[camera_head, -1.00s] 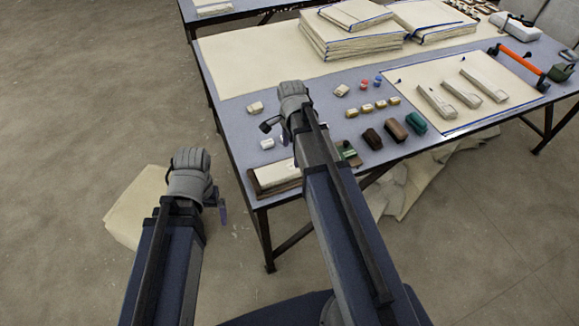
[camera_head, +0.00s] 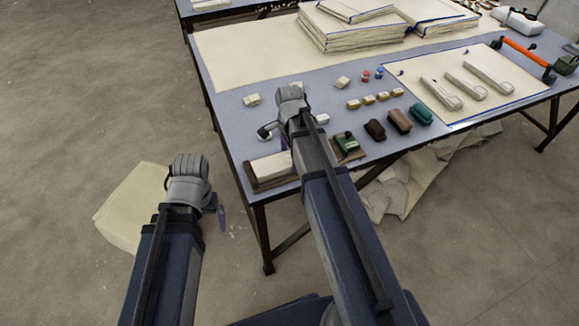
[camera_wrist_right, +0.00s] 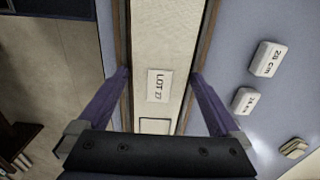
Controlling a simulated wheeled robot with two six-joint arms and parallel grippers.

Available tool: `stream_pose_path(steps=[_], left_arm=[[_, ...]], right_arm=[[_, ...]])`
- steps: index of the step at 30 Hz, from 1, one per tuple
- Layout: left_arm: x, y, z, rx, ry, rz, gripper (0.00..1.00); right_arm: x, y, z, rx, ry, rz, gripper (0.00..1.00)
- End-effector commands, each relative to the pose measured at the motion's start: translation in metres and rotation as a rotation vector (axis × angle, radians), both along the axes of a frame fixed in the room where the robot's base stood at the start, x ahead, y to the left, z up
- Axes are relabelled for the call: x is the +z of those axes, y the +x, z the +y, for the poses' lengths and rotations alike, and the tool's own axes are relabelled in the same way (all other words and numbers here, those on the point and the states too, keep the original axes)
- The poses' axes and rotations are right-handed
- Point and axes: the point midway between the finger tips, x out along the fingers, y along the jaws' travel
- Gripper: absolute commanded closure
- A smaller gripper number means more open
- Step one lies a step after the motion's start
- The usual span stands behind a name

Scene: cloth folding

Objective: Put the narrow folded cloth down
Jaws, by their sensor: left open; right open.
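Several narrow folded pieces (camera_head: 441,94) lie on the right mat (camera_head: 420,99).
Small blocks marked in cm (camera_wrist_right: 268,58) lie beside the tray. Green, dark and brown items (camera_head: 399,121) line the table's front. Wide cloth stacks (camera_head: 345,32) are at the back. Cloth lies on the floor (camera_head: 130,210) at left and under the table (camera_head: 400,185).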

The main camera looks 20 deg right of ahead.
Motion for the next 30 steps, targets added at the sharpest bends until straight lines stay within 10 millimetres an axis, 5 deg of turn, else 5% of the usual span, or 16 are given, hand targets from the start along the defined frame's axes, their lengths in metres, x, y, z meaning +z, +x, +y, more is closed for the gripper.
stream_pose_path(steps=[8,27,30], left_arm=[[-0.0028,0.0000,0.0000,0.000,0.000,0.000,0.00],[-0.0028,0.0000,0.0000,0.000,0.000,0.000,0.00],[-0.0028,0.0000,0.0000,0.000,0.000,0.000,0.00]], right_arm=[[-0.0028,0.0000,-0.0001,0.000,0.000,0.000,0.00],[-0.0028,-0.0001,-0.0001,0.000,0.000,0.000,0.72],[-0.0028,-0.0001,-0.0001,0.000,0.000,0.000,0.75]])
